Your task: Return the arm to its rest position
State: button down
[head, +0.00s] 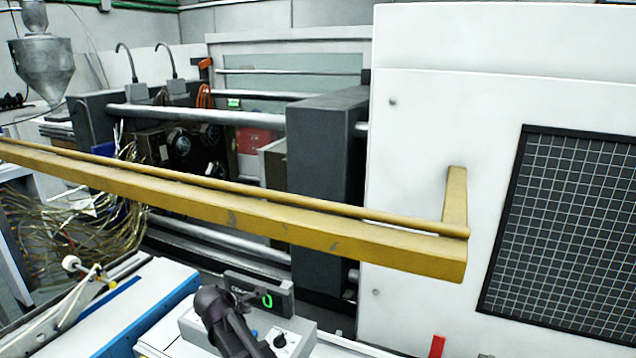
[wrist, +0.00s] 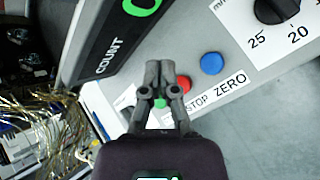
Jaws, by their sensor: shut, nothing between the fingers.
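My gripper (wrist: 166,68) is shut and empty in the wrist view, its fingertips together in front of a control box (wrist: 205,65) with a blue button (wrist: 211,63) and a red button (wrist: 184,83). A green button shows partly between the finger links. I cannot tell whether the fingertips touch the box. In the head view my dark arm and gripper (head: 210,300) are at the bottom centre, over the left side of the control box (head: 300,338). The count display (head: 262,292) stands behind the box and shows a green 0.
A yellow rail (head: 250,214) crosses the head view behind the box, ending at a white machine cabinet (head: 440,130) with a mesh panel (head: 565,230). Tangled strips (head: 70,230) lie at left. A blue-edged bench (head: 150,305) is left of my arm. A red piece (head: 437,346) stands at lower right.

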jog(key=d+m, duration=0.1)
jog(key=d, duration=0.3)
jog(key=d+f+m+g, duration=0.1)
jog(key=d+m, duration=0.1)
jog(key=d, duration=0.2)
jog(key=d+f+m+g, duration=0.1)
jog(key=d+m, duration=0.1)
jog(key=d, duration=0.2)
jog(key=shift+s+d, duration=0.15)
jog(key=shift+s, duration=0.2)
jog(key=s+d+f+m+g+y, duration=0.1)
jog(key=s+d+m+g, duration=0.1)
jog(key=s+d+m, duration=0.5)
jog(key=s+d+f+m+g+y, duration=0.15)
jog(key=d+m, duration=0.25)
jog(key=d, duration=0.7)
jog(key=s+d+f+m+g+y, duration=0.1)
jog(key=s+d+m+g, duration=0.1)
jog(key=s+d+m, duration=0.55)
notch_tip(320, 180, down, 8)
jog(key=d+n+b, duration=0.1)
jog(key=b, duration=0.7)
jog(key=shift+d+b, duration=0.15)
jog(key=shift+b, duration=0.15)
jog(key=shift+n+g+h, duration=0.25)
